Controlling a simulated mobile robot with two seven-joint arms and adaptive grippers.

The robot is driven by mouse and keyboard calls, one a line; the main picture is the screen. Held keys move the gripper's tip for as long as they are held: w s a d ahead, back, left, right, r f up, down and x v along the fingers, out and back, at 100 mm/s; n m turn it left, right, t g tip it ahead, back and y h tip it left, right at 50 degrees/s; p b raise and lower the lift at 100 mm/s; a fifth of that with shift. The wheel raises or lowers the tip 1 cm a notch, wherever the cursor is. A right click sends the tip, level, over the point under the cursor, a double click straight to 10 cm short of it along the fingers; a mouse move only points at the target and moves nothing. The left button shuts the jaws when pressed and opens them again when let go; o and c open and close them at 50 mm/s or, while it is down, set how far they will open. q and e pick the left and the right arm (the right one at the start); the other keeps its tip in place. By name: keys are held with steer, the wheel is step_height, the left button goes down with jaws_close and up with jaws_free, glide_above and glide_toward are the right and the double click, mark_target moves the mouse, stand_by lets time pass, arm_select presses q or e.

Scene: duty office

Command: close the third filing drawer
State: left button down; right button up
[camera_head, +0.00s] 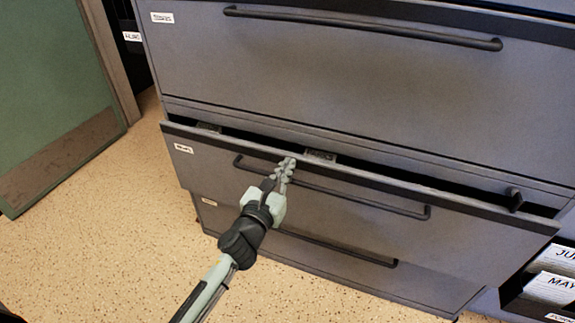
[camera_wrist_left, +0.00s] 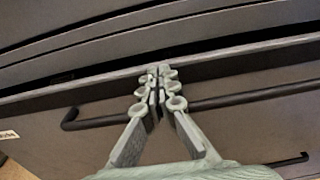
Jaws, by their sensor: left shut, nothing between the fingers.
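The grey filing cabinet (camera_head: 330,65) fills the middle of the head view. Its third drawer (camera_head: 330,205) stands slightly out, with a dark gap along its top edge and a black bar handle (camera_head: 385,208) on its front. My left gripper (camera_head: 286,165) is shut and empty, with its fingertips at the upper front of this drawer, over the handle. In the left wrist view the shut fingers (camera_wrist_left: 155,85) overlap the drawer's top edge and the handle (camera_wrist_left: 240,98). I cannot tell whether they touch the front. My right gripper is not in view.
A drawer above (camera_head: 330,65) is closed. A lower drawer (camera_head: 300,255) with its own handle sits below. Labelled boxes (camera_head: 552,288) stand at the lower right. A green panel (camera_head: 50,90) is at the left. Speckled floor (camera_head: 110,220) is clear at the left and front.

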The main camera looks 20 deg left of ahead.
arm_select(q)
steer(key=shift+w, duration=0.2)
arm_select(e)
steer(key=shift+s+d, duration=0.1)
arm_select(q)
steer(key=w, duration=0.2)
steer(key=shift+w, duration=0.3)
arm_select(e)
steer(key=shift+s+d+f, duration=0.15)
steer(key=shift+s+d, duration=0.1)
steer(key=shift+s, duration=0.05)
